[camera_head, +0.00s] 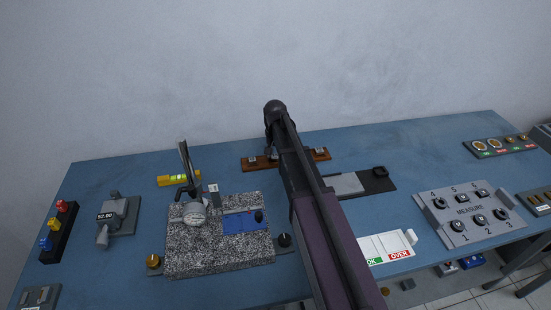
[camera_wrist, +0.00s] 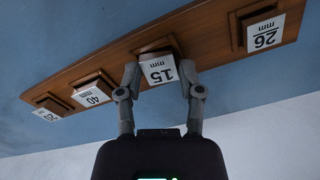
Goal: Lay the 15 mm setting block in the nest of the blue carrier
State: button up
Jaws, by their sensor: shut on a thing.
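The 15 mm setting block (camera_wrist: 158,70) is at its place on the wooden rack (camera_wrist: 112,72), its white label reading "15 mm" in the wrist view. My gripper (camera_wrist: 160,84) has its two fingers on either side of this block and is shut on it. In the head view my arm covers the gripper and part of the wooden rack (camera_head: 320,154) at the back of the table. The blue carrier (camera_head: 240,223) lies on the speckled granite plate, left of my arm. A dark knob stands at its right end. Its nest is too small to make out clearly.
More labelled blocks sit on the rack: 26 mm (camera_wrist: 263,33), 40 mm (camera_wrist: 92,93) and 20 mm (camera_wrist: 46,114). A dial gauge (camera_head: 194,214) on a stand rises beside the carrier on the granite plate (camera_head: 190,252).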

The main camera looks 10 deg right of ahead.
jog(key=shift+r, duration=0.45)
grip_shut()
jog(key=shift+r+p, duration=1.95)
jog(key=shift+p, duration=0.25)
jog(key=shift+s, duration=0.1)
